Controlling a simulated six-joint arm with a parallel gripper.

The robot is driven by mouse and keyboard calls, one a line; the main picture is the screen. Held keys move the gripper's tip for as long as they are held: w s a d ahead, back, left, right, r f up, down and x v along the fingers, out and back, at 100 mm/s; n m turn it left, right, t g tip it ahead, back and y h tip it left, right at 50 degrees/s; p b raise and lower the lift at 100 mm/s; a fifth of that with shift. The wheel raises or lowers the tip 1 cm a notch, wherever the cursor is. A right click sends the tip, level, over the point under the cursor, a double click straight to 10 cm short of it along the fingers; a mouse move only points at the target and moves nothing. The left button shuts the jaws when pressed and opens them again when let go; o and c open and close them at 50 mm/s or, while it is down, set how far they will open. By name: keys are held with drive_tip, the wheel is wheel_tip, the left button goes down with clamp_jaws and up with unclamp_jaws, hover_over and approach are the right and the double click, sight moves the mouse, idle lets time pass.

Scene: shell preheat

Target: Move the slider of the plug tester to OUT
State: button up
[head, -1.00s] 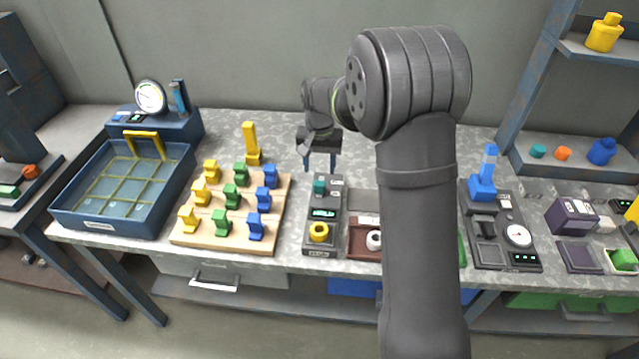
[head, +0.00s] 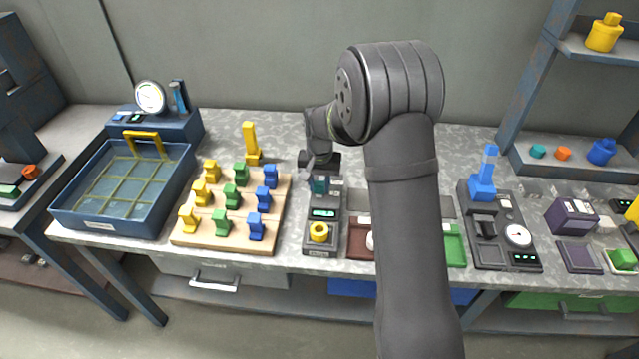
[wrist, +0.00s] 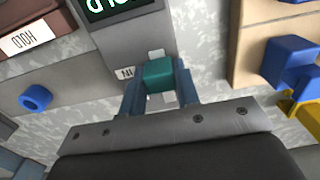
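The plug tester (head: 321,240) is a narrow grey box with a lit display and a yellow ring-shaped plug at its near end. Its teal slider (wrist: 158,75) sits at the far end, with pale pieces showing on both sides of it and a small label beside it, seen upside down. My gripper (wrist: 160,82) is down over the slider, a finger on each side of the teal block. I cannot tell whether the fingers press on it or stand slightly apart. In the head view my gripper (head: 319,182) partly hides the slider.
A wooden board (head: 180,239) with yellow, green and blue plugs stands left of the tester, an upright yellow piece (head: 250,143) behind it. A red-brown tray (head: 358,248) and green tray (head: 452,245) lie to the right, partly behind my arm.

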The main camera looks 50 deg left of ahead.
clamp_jaws()
drive_tip(key=shift+w+a, duration=1.75)
drive_tip(key=shift+r, duration=0.1)
drive_tip(key=o, duration=0.9)
unclamp_jaws()
wheel_tip(320, 180, up, 17)
drive_tip(key=shift+r, duration=0.15)
